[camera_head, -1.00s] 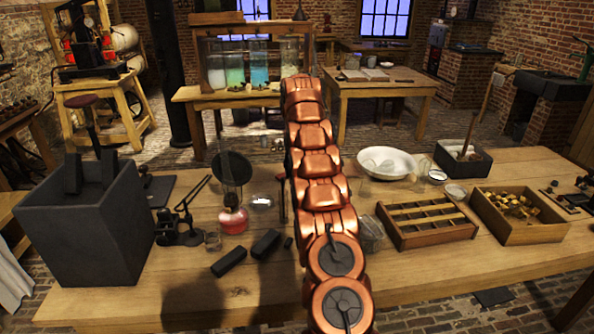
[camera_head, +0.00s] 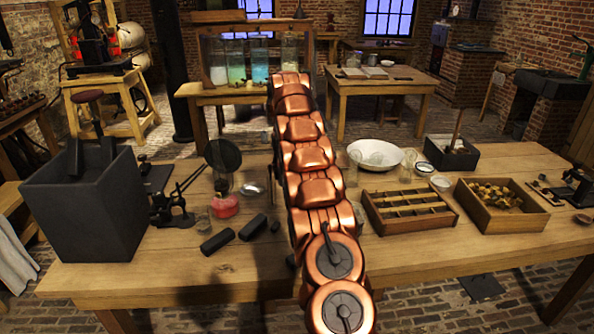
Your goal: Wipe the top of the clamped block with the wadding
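My copper-coloured arm stretches up the middle of the picture over the table, and my gripper at its far end is hidden behind the arm links. I cannot make out a clamped block or the wadding for certain. A small black iron device with a lever (camera_head: 172,207) stands at the left of the table, beside a large dark grey box (camera_head: 84,215). Two dark bars, one nearer (camera_head: 217,242) and one farther (camera_head: 252,228), lie loose on the table left of my arm.
On the wooden table (camera_head: 420,248), a flask of pink liquid (camera_head: 224,206) stands left of my arm. Right of it are a white bowl (camera_head: 375,154), a divided wooden tray (camera_head: 411,211), a wooden box of small pieces (camera_head: 502,204) and a dark box (camera_head: 451,153). The front right tabletop is clear.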

